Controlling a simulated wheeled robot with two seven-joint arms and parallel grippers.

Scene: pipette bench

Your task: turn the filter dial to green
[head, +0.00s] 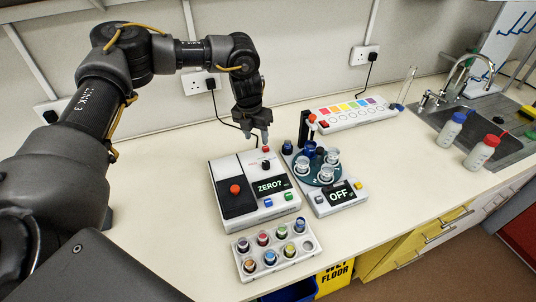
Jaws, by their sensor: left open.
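A white and black instrument (228,219) stands on the bench, with a display reading "ZERO?" and a red knob on its black lid. A small dark dial (265,164) sits on its upper right part, with a red mark just behind it; I take this as the filter dial. Its pointer is too small to read. My left gripper (259,140) is open and points down just above and behind the dial, apart from it as far as I can tell. It holds nothing. My right gripper is not in view.
A mixer-like device (340,199) reading "OFF" holds several cups to the right. A rack of coloured vials (262,272) is in front. A colour-square strip (352,114) lies behind. Bottles (482,151) and a sink (470,125) are at right. The bench's left front is clear.

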